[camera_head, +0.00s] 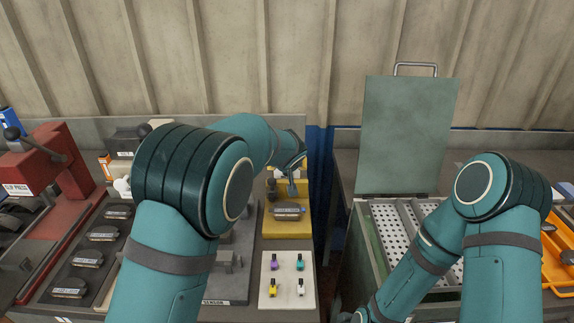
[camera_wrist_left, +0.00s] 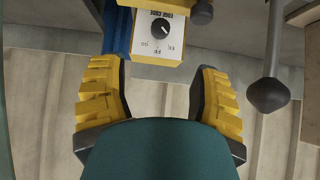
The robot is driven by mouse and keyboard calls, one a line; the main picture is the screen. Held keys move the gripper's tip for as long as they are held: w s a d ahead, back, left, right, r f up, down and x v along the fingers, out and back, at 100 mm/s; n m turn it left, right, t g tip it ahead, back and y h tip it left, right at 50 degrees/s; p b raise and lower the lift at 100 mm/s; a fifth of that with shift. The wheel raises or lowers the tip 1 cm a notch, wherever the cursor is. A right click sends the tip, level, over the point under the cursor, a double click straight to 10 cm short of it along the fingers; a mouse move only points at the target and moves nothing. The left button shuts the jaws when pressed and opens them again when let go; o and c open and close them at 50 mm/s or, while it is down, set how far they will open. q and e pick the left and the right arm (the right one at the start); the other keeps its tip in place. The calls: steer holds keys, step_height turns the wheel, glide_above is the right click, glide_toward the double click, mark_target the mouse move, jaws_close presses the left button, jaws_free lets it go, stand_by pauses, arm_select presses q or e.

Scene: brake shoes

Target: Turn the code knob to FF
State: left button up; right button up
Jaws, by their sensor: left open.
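The code knob (camera_wrist_left: 160,28) is a small round black knob on a white plate (camera_wrist_left: 145,18) with printed letter marks. It shows upside down at the top of the left wrist view. The marks are small and hard to read, and so is the knob's setting. My left gripper (camera_wrist_left: 158,72) has its yellow-padded fingers spread wide, with nothing between them. The knob lies beyond the fingertips, apart from them. In the head view my left gripper (camera_head: 291,172) is over the back of the yellow fixture (camera_head: 288,229), and I cannot make out the knob there. My right gripper barely shows at the bottom edge.
A dark lever ball (camera_wrist_left: 268,94) hangs close to the right finger in the wrist view. A white board (camera_head: 287,286) with several coloured pieces lies in front of the fixture. A red press (camera_head: 62,170) stands left; an open-lidded green box (camera_head: 405,135) stands right.

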arm_select(q)
steer(key=p+x, duration=0.1)
steer(key=x, duration=1.2)
steer(key=shift+f, duration=0.15)
jaws_close()
